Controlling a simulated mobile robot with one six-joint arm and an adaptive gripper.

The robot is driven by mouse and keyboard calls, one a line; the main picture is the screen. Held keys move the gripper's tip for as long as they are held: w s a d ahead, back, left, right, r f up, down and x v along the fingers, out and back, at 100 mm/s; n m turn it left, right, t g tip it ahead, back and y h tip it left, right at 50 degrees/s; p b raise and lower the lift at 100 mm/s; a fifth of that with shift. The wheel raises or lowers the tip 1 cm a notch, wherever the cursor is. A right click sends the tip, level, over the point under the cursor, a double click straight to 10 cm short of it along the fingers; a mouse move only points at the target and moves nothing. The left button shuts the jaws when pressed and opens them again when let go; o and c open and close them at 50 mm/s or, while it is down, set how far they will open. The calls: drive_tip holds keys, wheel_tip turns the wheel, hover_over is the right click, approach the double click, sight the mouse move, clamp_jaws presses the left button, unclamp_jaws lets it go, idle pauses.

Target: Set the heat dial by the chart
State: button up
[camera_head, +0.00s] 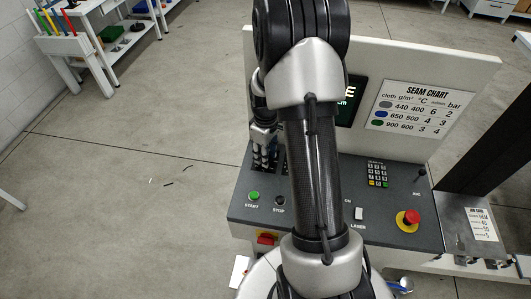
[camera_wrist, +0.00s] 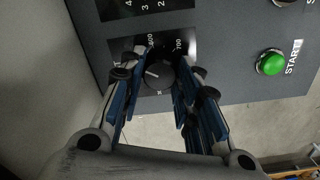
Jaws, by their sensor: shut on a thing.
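The heat dial (camera_wrist: 158,75) is a round black knob on the dark panel, with a white pointer mark toward the left in the wrist view. Scale numbers that look like 600 and 700 show above it; the other marks are hidden or too small. My gripper (camera_wrist: 157,78) has its fingers on either side of the knob and is shut on it. In the head view my gripper (camera_head: 264,155) is at the console's left part, and my arm hides the dial.
The green START button (camera_head: 254,196) and STOP button (camera_head: 281,200) lie near my gripper. A keypad (camera_head: 377,174), a LASER switch (camera_head: 359,213) and a red emergency button (camera_head: 409,218) are further right. A job card (camera_head: 481,224) at the right is too small to read.

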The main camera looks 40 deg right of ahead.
drive_tip(key=shift+n, duration=0.5)
drive_tip(key=o, duration=1.1)
drive_tip(key=shift+r, duration=0.1)
wheel_tip(320, 180, up, 12)
drive_tip(key=shift+f, duration=0.1)
idle(0.4)
